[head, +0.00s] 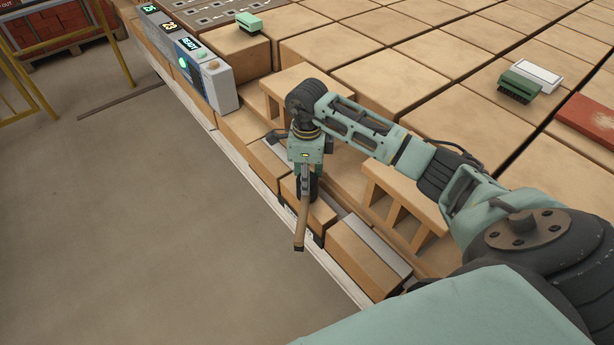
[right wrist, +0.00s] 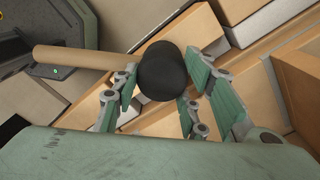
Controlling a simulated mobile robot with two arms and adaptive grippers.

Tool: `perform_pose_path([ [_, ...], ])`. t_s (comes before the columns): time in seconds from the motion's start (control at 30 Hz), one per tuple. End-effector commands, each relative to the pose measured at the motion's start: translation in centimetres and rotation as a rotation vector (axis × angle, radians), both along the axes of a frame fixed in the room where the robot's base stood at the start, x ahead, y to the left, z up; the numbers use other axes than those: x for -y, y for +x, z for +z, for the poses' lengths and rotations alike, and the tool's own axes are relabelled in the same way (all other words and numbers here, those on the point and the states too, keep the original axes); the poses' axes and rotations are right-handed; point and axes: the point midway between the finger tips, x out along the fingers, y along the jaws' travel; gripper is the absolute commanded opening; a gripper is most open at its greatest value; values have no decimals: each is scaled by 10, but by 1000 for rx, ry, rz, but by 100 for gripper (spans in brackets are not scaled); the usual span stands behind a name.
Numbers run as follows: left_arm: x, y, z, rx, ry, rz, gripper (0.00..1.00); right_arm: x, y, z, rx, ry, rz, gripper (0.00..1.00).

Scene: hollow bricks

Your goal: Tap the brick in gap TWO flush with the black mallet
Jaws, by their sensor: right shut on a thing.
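My right gripper (head: 306,178) comes down from the arm on the right and is over the front row of bricks. It is shut on the black mallet (right wrist: 163,70), with the round black head between the green fingers. The mallet's wooden handle (head: 300,228) points toward the front edge in the head view, and to the left in the right wrist view. A tan brick (head: 319,214) in the front row lies below the gripper, partly hidden by the mallet. I cannot tell whether it is flush or whether the mallet touches it. No gap number is readable. My left gripper is not in view.
Neighbouring front-row bricks (head: 366,256) lie on either side, with grey strips between or behind them. A hollow brick (head: 405,202) stands behind, close to my arm. A control box (head: 200,68) with lit displays stands at the row's far end.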

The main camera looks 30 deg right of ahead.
Motion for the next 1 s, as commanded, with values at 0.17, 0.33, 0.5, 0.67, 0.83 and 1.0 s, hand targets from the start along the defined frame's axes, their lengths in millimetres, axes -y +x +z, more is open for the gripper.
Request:
perform_pose_path([
  [0.17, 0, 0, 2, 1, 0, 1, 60, 0, 0, 1, -1, 0, 0, 15],
  [0.33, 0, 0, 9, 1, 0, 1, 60, 0, 0, 11, -1, -1, 1, 15],
  [0.5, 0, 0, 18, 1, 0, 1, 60, -1, 0, 25, -1, 1, 1, 15],
  [0.67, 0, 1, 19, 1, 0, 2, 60, -1, 0, 27, -2, 1, 0, 15],
  [0.83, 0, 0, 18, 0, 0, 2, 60, -1, 0, 26, -1, 1, 0, 15],
  [1.0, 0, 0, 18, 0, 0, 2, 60, -1, 0, 26, -1, 1, 0, 15],
])
